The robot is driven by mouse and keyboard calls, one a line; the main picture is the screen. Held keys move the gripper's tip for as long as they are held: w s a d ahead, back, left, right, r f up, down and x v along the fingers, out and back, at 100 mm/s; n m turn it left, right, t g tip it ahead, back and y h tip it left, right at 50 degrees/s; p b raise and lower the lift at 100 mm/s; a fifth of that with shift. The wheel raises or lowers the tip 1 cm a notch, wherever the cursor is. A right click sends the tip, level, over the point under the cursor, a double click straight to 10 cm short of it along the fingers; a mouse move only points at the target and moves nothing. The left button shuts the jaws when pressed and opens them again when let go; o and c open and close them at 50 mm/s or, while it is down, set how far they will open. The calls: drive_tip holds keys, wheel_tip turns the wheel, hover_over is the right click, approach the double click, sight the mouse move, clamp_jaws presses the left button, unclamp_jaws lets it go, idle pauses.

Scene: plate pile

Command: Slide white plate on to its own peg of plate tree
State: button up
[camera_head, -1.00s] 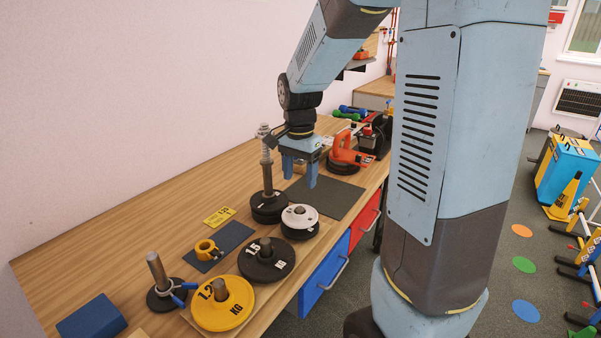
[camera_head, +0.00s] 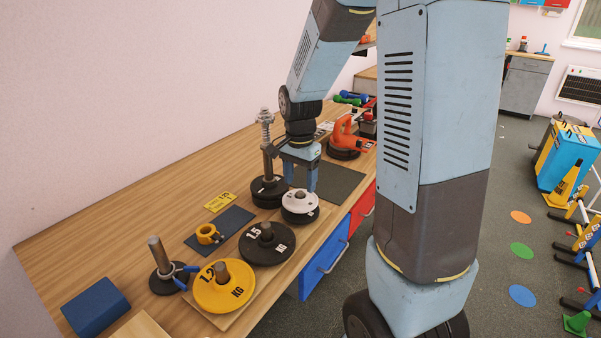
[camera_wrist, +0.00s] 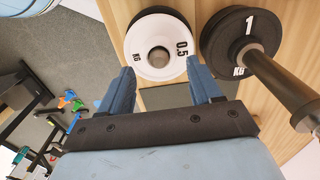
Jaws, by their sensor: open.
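The white 0.5 KG plate (camera_head: 298,201) lies flat on a black plate (camera_head: 301,217) at the far end of a low wooden board. In the wrist view, the white plate (camera_wrist: 140,38) shows a grey peg end (camera_wrist: 159,57) in its central hole. My gripper (camera_head: 301,182) is open and empty, pointing down just behind and above the white plate. In the wrist view, the fingertips (camera_wrist: 161,70) lie apart near the plate's lower edge; contact cannot be told. On the same board, a black 1.5 plate (camera_head: 253,249) and a yellow 1.2 plate (camera_head: 209,297) each surround a peg.
A shorter post (camera_head: 158,254) with a blue clamp, a yellow collar (camera_head: 207,234) and a blue block (camera_head: 96,306) are nearer. A dark mat (camera_head: 335,180) lies behind.

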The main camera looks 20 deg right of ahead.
sight(300, 200)
drive_tip(key=shift+f, duration=1.75)
clamp_jaws()
